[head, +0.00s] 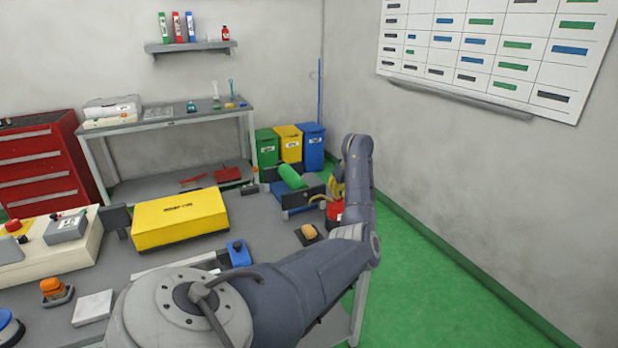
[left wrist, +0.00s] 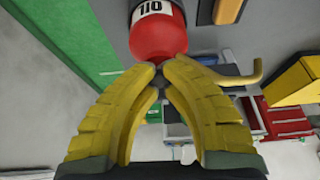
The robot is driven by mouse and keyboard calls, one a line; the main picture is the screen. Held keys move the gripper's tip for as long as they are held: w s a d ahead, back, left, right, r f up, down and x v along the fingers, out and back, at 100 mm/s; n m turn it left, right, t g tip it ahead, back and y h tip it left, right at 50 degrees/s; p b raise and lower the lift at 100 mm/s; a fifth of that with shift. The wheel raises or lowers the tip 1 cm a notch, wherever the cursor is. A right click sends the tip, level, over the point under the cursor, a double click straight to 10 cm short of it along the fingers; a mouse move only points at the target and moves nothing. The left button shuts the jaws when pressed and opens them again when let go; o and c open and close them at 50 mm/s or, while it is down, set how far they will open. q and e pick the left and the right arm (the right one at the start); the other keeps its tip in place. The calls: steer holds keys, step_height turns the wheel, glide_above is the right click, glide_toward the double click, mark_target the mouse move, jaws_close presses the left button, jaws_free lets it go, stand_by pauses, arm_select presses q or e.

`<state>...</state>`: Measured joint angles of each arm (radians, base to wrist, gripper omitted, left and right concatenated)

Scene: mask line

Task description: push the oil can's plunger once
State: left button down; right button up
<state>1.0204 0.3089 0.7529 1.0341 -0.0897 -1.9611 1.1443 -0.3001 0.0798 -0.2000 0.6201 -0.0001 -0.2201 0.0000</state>
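The red oil can (head: 335,211) stands near the right edge of the table in the head view, partly hidden by my left arm. My left gripper (head: 337,190) is just above the can in the head view. In the left wrist view its yellow fingers (left wrist: 160,67) converge with tips together at the can's top. The plunger is mostly hidden behind them; contact cannot be told. My right gripper is not in view.
A yellow case (head: 180,218) lies left of my arm. A blue stand with a green roll (head: 291,177) is just behind the can. An orange-brown item (head: 309,231) and a blue item (head: 239,253) lie nearer. Green floor (head: 425,265) lies right of the table.

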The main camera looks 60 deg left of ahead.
arm_select(q)
steer(key=shift+r, duration=2.4)
steer(key=shift+r, duration=2.95)
steer(key=shift+w, duration=0.1)
